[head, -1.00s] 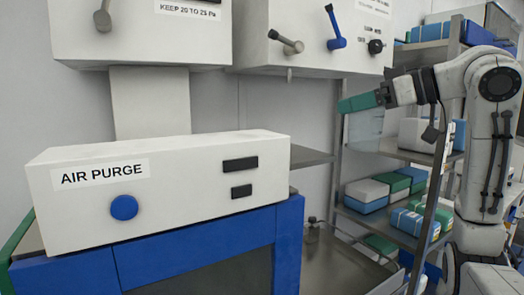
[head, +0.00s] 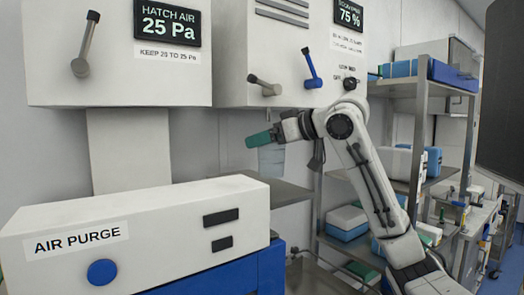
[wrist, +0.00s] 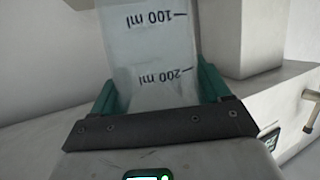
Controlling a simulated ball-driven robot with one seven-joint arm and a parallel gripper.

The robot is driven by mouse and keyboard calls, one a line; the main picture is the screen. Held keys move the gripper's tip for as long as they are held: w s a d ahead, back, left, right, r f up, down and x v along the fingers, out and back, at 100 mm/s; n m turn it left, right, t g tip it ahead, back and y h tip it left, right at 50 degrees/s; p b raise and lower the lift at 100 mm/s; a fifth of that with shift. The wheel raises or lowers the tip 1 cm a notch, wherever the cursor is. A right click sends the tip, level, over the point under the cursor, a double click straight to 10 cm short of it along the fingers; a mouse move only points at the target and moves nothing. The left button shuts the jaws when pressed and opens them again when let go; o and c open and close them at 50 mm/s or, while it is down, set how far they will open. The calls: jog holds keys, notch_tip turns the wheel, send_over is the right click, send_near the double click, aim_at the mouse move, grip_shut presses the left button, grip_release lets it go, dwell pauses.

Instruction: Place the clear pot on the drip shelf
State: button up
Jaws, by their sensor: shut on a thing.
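My gripper (head: 260,139) has green fingers and is shut on the clear pot (head: 271,160). The pot hangs below the fingers in the head view, faint and see-through. In the wrist view the pot (wrist: 150,45) sits between both green fingers, with 100 ml and 200 ml marks. A flat grey shelf (head: 287,192), which looks like the drip shelf, is under the right-hand wall box. The pot appears above this shelf, with a small gap in the picture. Its depth over the shelf is hard to tell, and the white purge box hides the shelf's left part.
The white AIR PURGE box (head: 130,238) stands in front at left. The wall box (head: 290,60) with grey and blue levers hangs above my gripper. A metal rack (head: 415,160) with boxes stands behind my arm at right. The visible shelf top looks bare.

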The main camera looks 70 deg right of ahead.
aim_at(263, 152)
jog(key=shift+w+d+f+p, duration=0.1)
jog(key=shift+w+f+p, duration=0.15)
jog(key=shift+f, duration=0.4)
jog(key=shift+w+d+f+p, duration=0.15)
jog(key=shift+w+f, duration=0.15)
jog(key=shift+f, duration=0.3)
jog(key=shift+a+f, duration=0.15)
jog(key=shift+f, duration=0.35)
jog(key=shift+f, duration=0.2)
jog(key=o, duration=1.1)
jog(key=shift+r, duration=0.15)
jog(key=shift+s+r, duration=0.1)
jog(key=b+v, duration=0.1)
jog(key=v, duration=1.1)
jog(key=shift+a+b, duration=0.1)
jog(key=shift+b, duration=0.3)
